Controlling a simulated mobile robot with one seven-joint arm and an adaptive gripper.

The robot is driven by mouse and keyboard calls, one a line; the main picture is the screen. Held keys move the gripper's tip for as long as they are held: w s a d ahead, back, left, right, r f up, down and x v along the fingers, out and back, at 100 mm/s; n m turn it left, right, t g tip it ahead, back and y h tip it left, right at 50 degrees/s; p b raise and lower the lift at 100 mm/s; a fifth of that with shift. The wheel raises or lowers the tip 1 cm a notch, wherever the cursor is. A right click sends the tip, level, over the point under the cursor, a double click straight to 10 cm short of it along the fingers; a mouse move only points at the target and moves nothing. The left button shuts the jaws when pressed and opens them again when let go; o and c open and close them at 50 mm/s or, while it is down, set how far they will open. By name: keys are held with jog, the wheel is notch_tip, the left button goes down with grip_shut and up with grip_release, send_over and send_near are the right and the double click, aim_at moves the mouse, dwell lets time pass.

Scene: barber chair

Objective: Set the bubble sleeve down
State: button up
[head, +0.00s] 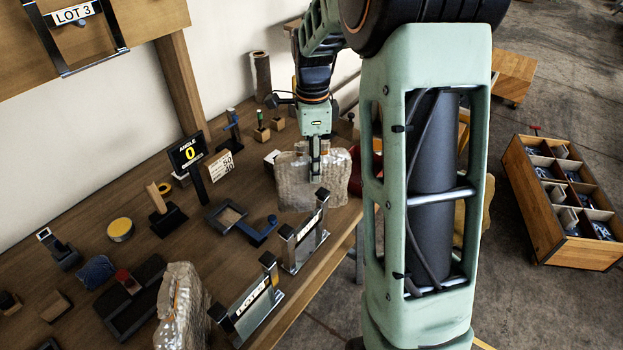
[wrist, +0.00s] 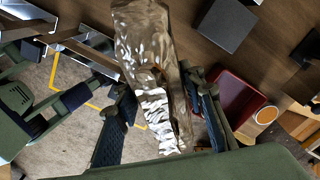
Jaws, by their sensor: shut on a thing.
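A translucent, crinkled bubble sleeve (head: 295,185) stands roughly upright over the right end of the wooden workbench, near its front edge. My gripper (head: 316,172) is shut on it from above. In the wrist view the sleeve (wrist: 150,45) runs between the two dark fingers of my gripper (wrist: 164,115). I cannot tell whether its lower edge touches the bench top. A second, similar wrapped sleeve (head: 180,305) stands at the front edge of the bench, lower left, apart from my gripper.
Two metal label frames (head: 305,235) (head: 250,303) stand along the front edge, close left of the held sleeve. A red tray (wrist: 240,98) is beside my gripper. A divided crate (head: 530,195) sits on the floor.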

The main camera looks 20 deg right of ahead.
jog(key=shift+f, duration=2.3)
jog(key=shift+f, duration=0.25)
jog(key=o, duration=0.7)
jog(key=shift+r, duration=0.15)
notch_tip(320, 180, up, 12)
jog(key=shift+r, duration=0.1)
